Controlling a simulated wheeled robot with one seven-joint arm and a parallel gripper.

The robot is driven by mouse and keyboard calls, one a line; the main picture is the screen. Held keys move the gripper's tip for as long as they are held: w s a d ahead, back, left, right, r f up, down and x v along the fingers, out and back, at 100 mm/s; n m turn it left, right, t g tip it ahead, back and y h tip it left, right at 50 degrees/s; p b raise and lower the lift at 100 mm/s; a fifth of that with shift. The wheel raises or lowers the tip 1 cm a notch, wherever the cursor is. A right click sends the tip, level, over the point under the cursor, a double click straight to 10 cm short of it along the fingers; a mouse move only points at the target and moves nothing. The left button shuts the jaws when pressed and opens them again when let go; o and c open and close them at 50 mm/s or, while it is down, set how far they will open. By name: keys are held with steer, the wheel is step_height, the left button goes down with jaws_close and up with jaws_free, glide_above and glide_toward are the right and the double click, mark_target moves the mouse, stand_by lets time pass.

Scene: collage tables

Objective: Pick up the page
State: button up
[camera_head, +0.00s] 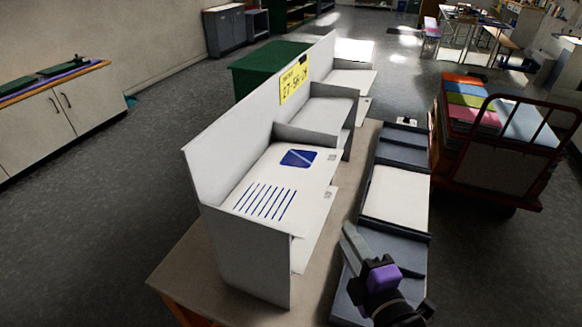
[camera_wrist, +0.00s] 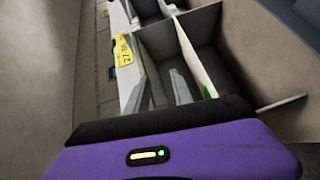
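A white page (camera_head: 290,188) with blue stripes and a blue square lies in the nearest bay of a pale sorter (camera_head: 252,258), its right edge sticking out past the bay. Another white sheet (camera_head: 313,237) shows partly beneath it. My gripper (camera_head: 349,236) is to the right of the page in the head view, apart from it, above the blue-grey tray. In the wrist view my gripper's two grey fingers (camera_wrist: 162,82) stand apart with nothing seen held between them. The wrist view looks over sorter compartments (camera_wrist: 200,30); I cannot make out the striped page there.
A yellow label (camera_head: 294,80) is on the sorter's tall back panel; it also shows in the wrist view (camera_wrist: 123,52). A blue-grey tray (camera_head: 402,152) with a white sheet (camera_head: 396,194) lies along the table's right. A red-framed cart (camera_head: 500,165) stands beyond. Open floor lies left.

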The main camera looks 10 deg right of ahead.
steer(key=n, duration=0.2)
glide_toward(325, 188)
steer(key=w, duration=0.2)
steer(key=w+p, duration=0.1)
steer(key=w, duration=0.1)
steer(key=w+p, duration=0.1)
steer(key=w, duration=0.2)
steer(key=w+f+p, duration=0.1)
steer(key=w, duration=0.2)
steer(key=shift+f, duration=0.1)
steer(key=shift+c, duration=0.2)
jaws_close()
